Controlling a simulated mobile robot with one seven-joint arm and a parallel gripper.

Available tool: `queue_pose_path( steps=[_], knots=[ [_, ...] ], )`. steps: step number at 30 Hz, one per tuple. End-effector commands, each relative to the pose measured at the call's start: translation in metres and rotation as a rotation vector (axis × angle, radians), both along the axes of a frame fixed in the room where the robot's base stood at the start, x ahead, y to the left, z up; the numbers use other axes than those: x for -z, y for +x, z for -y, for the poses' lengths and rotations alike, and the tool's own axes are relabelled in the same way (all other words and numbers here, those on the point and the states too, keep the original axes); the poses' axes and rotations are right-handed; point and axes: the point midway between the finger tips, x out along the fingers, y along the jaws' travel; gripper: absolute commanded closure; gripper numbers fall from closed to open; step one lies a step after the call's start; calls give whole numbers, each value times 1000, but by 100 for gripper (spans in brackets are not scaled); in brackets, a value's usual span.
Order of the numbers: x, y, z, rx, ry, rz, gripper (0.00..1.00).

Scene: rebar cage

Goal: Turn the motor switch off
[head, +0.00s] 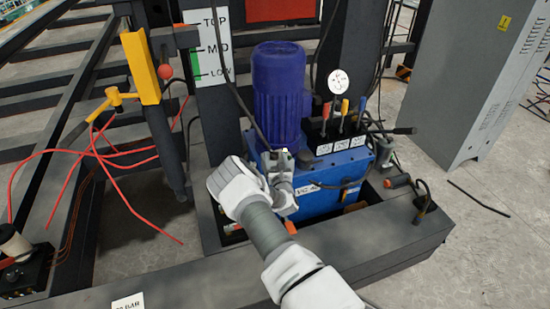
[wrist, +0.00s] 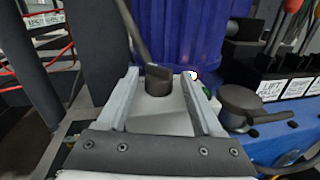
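My gripper (head: 283,182) is at the front of the blue motor (head: 278,85), over the blue hydraulic unit. In the wrist view my gripper's two fingers (wrist: 160,74) stand apart, with a light grey box (wrist: 158,112) showing between and beyond them. A black fitting (wrist: 158,82) with a dark cable rises from this box. A small green part (wrist: 207,91) and a small white spot (wrist: 193,75) show by the right finger. The box may be the motor switch housing; its switch face and position are hidden. I cannot tell whether the fingers touch it.
Valve levers (head: 343,112) with labels and a pressure gauge (head: 339,83) stand right of the motor. A black cap (wrist: 240,103) is right of the fingers. A grey cabinet (head: 465,80) is at right. Red hoses (head: 100,150) and a yellow bracket (head: 140,65) are at left.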

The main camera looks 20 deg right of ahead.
Motion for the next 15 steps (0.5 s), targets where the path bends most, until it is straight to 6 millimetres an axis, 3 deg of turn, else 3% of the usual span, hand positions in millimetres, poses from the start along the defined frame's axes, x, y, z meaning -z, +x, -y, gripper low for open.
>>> queue_pose_path(
  steps=[10,15],
  knots=[
    [-1,-1,-1,-1,-1,0,27],
    [-2,-17,-4,0,-1,-3,27]
  ],
)
